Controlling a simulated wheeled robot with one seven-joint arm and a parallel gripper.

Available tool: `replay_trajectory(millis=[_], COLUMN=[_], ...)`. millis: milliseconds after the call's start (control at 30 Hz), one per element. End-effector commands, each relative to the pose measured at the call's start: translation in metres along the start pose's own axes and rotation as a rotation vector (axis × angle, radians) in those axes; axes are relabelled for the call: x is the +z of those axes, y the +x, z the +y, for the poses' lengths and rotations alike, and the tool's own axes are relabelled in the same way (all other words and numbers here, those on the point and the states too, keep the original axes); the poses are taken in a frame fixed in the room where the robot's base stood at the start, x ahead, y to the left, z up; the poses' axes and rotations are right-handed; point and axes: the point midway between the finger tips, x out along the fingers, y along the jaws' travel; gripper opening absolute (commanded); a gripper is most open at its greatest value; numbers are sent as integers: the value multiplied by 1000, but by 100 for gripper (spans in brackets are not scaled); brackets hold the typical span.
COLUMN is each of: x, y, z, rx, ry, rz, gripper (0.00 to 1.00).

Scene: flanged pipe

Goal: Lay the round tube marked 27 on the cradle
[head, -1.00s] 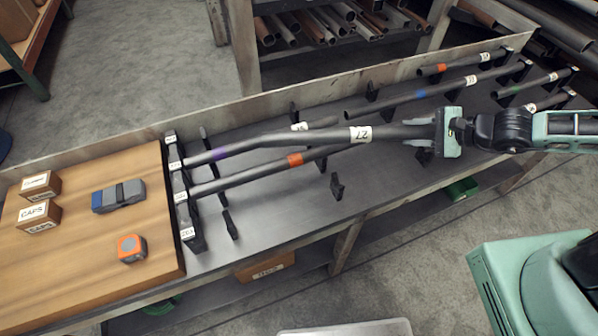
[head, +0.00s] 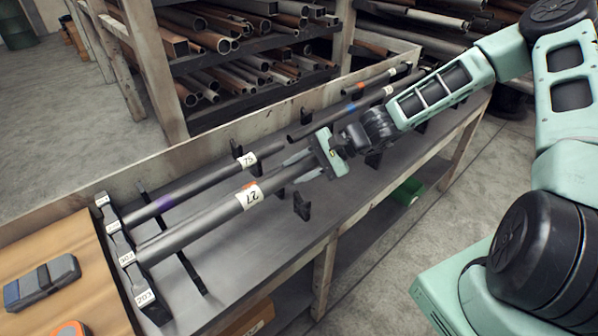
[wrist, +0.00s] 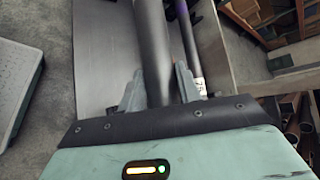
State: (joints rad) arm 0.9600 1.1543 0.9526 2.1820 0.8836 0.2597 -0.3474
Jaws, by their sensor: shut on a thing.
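The round tube marked 27 (head: 195,227) is grey with a white label and slants across the bench in the head view. My gripper (head: 303,167) is shut on its right end. In the wrist view the tube (wrist: 151,50) runs away between the two fingers (wrist: 157,88). Its far left end is over or at the black labelled end bracket (head: 148,303), which looks like part of the cradle; I cannot tell whether it touches.
A tube with a purple band (head: 165,203) lies just behind, close alongside. Small black supports (head: 301,206) stand on the grey bench. Tubes with blue (head: 351,108) and orange bands lie at the back right. A wooden board (head: 60,250) is at the left, and a low wall edges the bench's back.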

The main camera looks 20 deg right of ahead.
Motion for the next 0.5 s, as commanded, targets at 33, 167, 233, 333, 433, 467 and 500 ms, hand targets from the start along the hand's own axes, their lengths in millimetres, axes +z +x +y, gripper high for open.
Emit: replay_trajectory(millis=[33, 167, 233, 333, 433, 467, 500], x=[-1, -6, -9, -13, -18, -19, -21], y=[2, 6, 9, 14, 18, 19, 21], z=[2, 8, 12, 19, 25, 27, 29], rx=[-2, -2, -2, -2, -2, -2, -2], ry=[0, 0, 0, 1, 0, 0, -1], rz=[-2, -2, -2, -2, -1, -1, -1], gripper=[0, 0, 0, 0, 0, 0, 0])
